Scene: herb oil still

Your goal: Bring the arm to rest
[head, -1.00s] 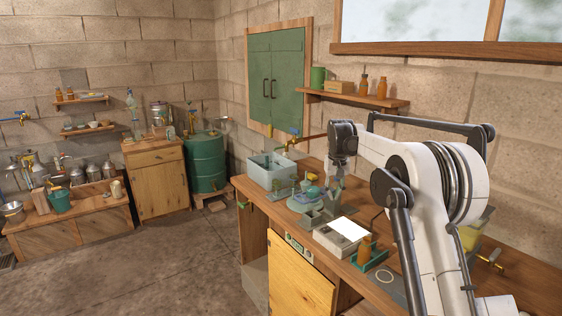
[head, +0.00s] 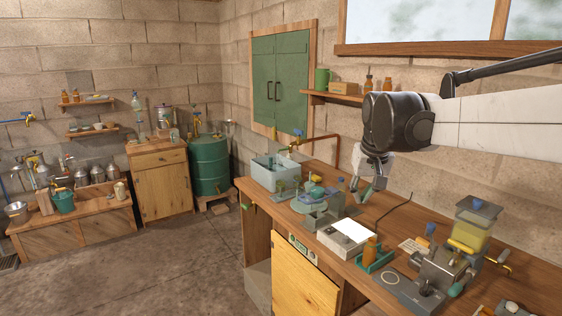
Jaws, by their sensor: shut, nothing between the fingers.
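My gripper (head: 364,194) hangs from the dark wrist of my white arm, which reaches in from the right edge of the head view. It points down over the right-hand workbench (head: 330,270), close behind the grey devices. The fingers look small and partly in shade, closed with nothing held. Whether the tips touch the bench top cannot be told from this angle.
A machine with a yellow-filled hopper (head: 468,236) stands to the right. A shelf (head: 335,98) runs along the wall behind.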

